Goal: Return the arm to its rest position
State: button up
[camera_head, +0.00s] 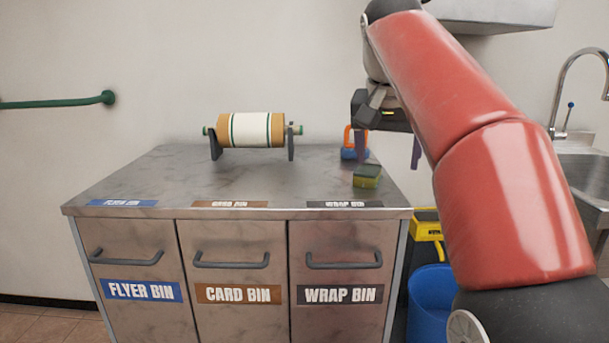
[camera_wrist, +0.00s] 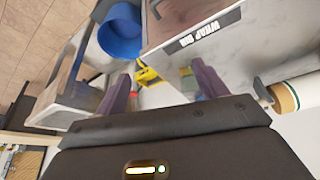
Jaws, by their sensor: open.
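My red arm (camera_head: 490,150) reaches up from the lower right in the head view and bends over at the top. My gripper (camera_head: 389,150) points down above the right end of the metal counter (camera_head: 300,180). In the wrist view my gripper (camera_wrist: 160,92) shows two purple fingers spread apart with nothing held between them. In the head view the fingers are partly hidden by the arm and the gripper body.
A green-and-yellow sponge (camera_head: 367,176) and an orange-and-blue object (camera_head: 354,143) sit on the counter near my gripper. A paper roll on a stand (camera_head: 250,130) is at the back. A blue bin (camera_head: 430,300), a yellow object (camera_head: 427,225) and a sink (camera_head: 585,175) are at right.

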jog(key=s+f+n, duration=0.2)
jog(key=s+f, duration=0.9)
jog(key=f, duration=0.3)
jog(key=s+d+f+n+t+y, duration=0.1)
jog(key=s+f+n, duration=0.1)
jog(key=s+f, duration=1)
jog(key=shift+s+d+f+y, duration=0.2)
jog(key=shift+d+f+y, duration=0.1)
jog(key=shift+f, duration=0.65)
